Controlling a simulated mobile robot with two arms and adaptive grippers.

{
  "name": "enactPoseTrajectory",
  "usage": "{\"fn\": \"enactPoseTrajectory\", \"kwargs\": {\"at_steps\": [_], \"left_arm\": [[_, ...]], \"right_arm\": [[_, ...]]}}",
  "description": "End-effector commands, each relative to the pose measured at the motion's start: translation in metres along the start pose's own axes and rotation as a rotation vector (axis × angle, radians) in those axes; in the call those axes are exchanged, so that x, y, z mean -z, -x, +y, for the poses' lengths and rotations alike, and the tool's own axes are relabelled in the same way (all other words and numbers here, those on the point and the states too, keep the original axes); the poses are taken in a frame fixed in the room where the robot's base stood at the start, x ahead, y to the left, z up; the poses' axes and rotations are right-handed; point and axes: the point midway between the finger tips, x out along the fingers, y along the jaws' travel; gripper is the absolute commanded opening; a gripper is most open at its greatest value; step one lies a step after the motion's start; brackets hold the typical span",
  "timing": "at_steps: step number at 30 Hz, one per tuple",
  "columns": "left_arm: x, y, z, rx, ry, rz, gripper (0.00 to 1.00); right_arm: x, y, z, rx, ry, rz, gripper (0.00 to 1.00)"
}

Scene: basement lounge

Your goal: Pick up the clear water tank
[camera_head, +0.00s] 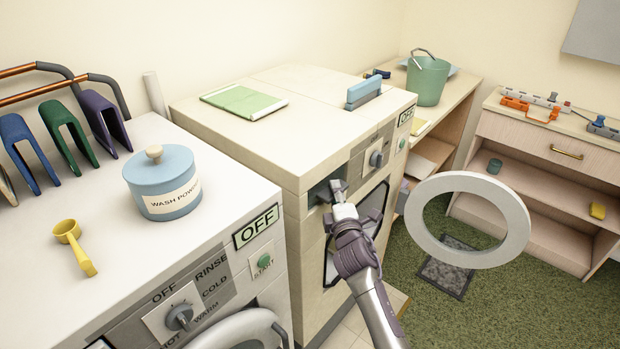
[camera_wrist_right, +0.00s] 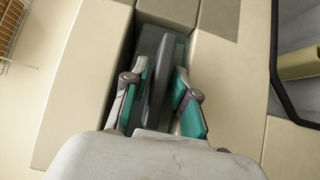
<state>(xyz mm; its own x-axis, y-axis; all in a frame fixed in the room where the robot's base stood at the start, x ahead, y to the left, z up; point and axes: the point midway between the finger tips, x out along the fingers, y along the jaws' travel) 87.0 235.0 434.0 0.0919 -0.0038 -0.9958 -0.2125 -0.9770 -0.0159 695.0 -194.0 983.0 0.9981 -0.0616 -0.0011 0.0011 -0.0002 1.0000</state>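The water tank (camera_wrist_right: 160,42) shows as a dark grey-green translucent block in a recess in the front of the right-hand machine (camera_head: 295,205). A dark upright grip bar (camera_wrist_right: 158,85) stands out from it. My right gripper (camera_head: 338,188) is at the recess. In the wrist view my right gripper's two fingers (camera_wrist_right: 157,88) stand on both sides of the bar, open, with small gaps visible. In the head view my gripper and the recess wall hide most of the tank. My left gripper is not in view.
The machine's round white door (camera_head: 420,222) hangs open to the right of my right arm. A second machine (camera_head: 100,260) on the left carries a blue wash powder jar (camera_head: 165,200) and a yellow scoop (camera_head: 78,248). A green bucket (camera_head: 427,82) stands on the shelf behind.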

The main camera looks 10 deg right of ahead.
Motion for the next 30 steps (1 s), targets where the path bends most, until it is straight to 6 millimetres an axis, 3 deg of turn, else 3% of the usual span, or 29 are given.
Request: {"fn": "enactPoseTrajectory", "kwargs": {"at_steps": [4, 9, 30], "left_arm": [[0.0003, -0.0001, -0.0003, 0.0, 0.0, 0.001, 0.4], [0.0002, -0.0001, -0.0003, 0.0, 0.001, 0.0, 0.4], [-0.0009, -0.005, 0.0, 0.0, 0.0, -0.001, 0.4]], "right_arm": [[-0.0001, 0.0002, -0.0002, 0.0, 0.0, 0.0, 0.27], [-0.0002, 0.0004, -0.0002, 0.0, 0.0, 0.0, 0.0], [-0.0005, -0.0001, 0.0082, -0.007, 0.002, 0.001, 0.0]]}}
